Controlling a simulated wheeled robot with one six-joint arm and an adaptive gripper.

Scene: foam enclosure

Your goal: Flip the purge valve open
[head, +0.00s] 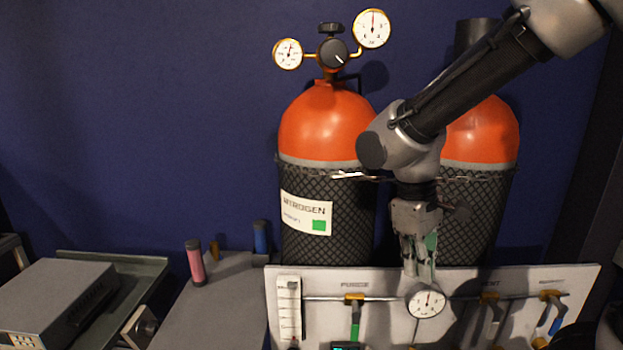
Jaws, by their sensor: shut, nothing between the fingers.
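The purge valve (354,299) sits on a horizontal pipe on the pale panel, under a label that reads like "PURGE". It has a yellow-orange body, and its green lever (354,320) hangs straight down, across the line of the pipe. My gripper (420,274) points down with its fingers shut and empty. It is to the right of the purge valve and a little higher, just above a round dial gauge (427,302). It is apart from the lever. The lever's lower end is near the bottom of the picture.
A vent valve (490,298) and a blue-handled valve (556,325) are on the right of the panel (390,280). A flow tube (289,310) is at its left. The nitrogen cylinder (327,130) and another orange-topped cylinder (485,135) stand behind. A grey bench (225,310) is left.

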